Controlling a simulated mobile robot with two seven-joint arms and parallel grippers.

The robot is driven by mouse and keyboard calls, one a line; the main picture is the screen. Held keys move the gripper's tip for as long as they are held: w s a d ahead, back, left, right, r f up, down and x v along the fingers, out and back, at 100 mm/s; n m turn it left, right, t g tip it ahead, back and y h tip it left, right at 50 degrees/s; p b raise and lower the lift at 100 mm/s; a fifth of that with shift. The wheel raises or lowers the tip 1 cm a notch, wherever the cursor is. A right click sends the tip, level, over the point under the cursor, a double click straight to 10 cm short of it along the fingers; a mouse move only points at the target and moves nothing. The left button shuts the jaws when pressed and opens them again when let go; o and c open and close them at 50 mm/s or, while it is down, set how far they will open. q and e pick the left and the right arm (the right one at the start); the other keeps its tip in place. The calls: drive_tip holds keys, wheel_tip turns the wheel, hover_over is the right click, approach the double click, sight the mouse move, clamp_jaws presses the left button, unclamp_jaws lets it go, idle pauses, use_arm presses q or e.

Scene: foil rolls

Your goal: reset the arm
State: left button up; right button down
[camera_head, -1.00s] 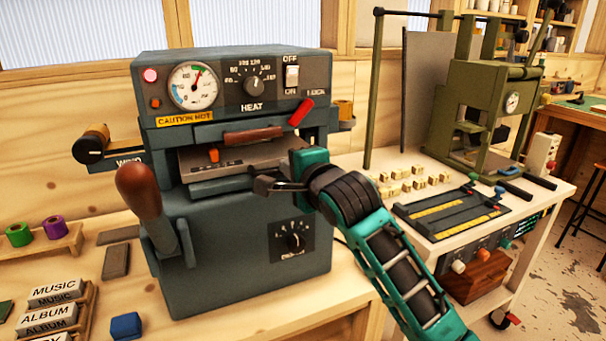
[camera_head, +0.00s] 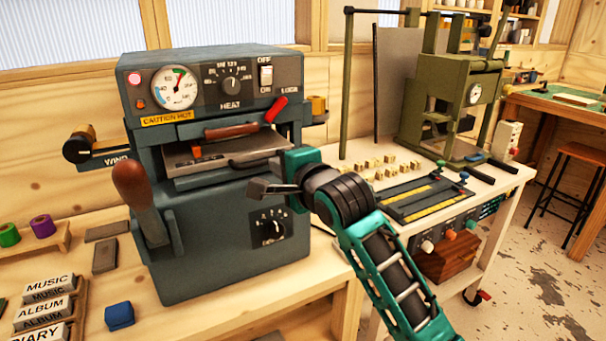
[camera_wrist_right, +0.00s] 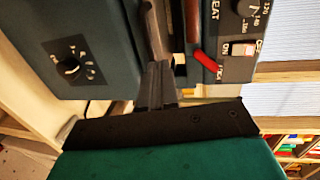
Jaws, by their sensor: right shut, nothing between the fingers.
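My right gripper (camera_head: 262,176) is shut and empty in front of the grey-blue heat press (camera_head: 215,240). In the head view its dark fingers point left, near the press's front opening. The teal and black right arm (camera_head: 385,260) comes in from the lower right. In the right wrist view the shut fingers (camera_wrist_right: 157,85) lie together, with the press (camera_wrist_right: 75,60) behind them. I cannot tell whether they touch the press. My left gripper is not in view.
The press has a brown-knobbed lever (camera_head: 131,186) at its left. A blue block (camera_head: 119,316) and label blocks (camera_head: 45,305) lie on the bench. An olive-green press (camera_head: 455,105) stands on the right table among small blocks.

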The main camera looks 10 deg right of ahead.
drive_tip(key=v, duration=0.7)
drive_tip(key=s+d+f+n+g+h, duration=0.1)
drive_tip(key=s+d+f+n, duration=0.2)
drive_tip(key=f, duration=0.7)
drive_tip(key=s+d+f+n+g+h, duration=0.1)
drive_tip(key=s+d+f+n, duration=0.2)
drive_tip(key=f, duration=0.7)
drive_tip(key=s+d+f+n+g, duration=0.1)
drive_tip(key=s+d+f+n, duration=0.1)
drive_tip(key=s+f+n, duration=0.3)
drive_tip(key=s+d+f+n+g+h, duration=0.1)
drive_tip(key=s+f+n, duration=0.4)
drive_tip(key=s+f, duration=0.6)
drive_tip(key=shift+d+f+n, duration=0.2)
drive_tip(key=shift+d+n, duration=0.1)
drive_tip(key=shift+d, duration=0.1)
